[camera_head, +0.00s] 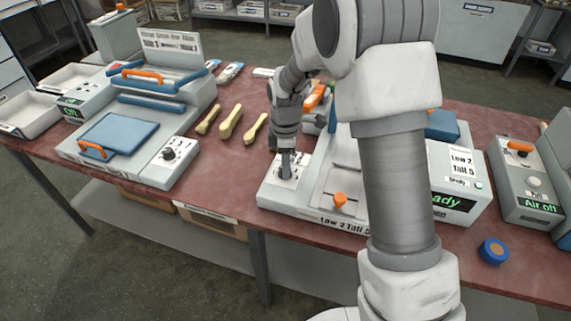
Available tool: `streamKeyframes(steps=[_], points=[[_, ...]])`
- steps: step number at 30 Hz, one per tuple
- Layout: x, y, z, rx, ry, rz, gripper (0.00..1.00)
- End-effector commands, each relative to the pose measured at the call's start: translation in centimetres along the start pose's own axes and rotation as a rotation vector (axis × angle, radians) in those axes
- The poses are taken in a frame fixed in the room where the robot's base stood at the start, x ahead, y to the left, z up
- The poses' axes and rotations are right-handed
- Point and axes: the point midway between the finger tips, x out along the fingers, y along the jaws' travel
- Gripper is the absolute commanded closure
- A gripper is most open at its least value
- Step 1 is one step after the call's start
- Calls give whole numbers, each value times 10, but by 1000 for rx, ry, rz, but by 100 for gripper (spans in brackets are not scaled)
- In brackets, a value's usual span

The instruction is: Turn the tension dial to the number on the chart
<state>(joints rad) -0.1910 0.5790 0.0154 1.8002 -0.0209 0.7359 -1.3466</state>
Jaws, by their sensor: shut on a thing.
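My gripper (286,173) points down at the left panel of the middle press (312,205). It is shut on the dial there, which it mostly hides. The dial's pointer and most of its markings cannot be read. A white chart (461,160) on the right side of this press reads "Low 2 Tall 5". The same words show on the press's front label (345,223). Another dial (169,154), black on a white plate, sits on the left machine, apart from my gripper.
Several pale wooden spoons (231,122) lie between the left machine (150,178) and the press. An orange knob (340,200) stands on the press front. A display (452,201) partly shows "ady". A grey box (530,207) reads "Air off". A blue round piece (493,251) lies near the front edge.

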Motion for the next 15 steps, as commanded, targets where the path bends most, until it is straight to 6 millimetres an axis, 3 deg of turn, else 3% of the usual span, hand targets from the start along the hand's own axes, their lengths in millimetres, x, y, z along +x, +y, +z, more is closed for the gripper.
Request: streamKeyframes(steps=[15], points=[[-1,0,-1,440,-12,1,100]])
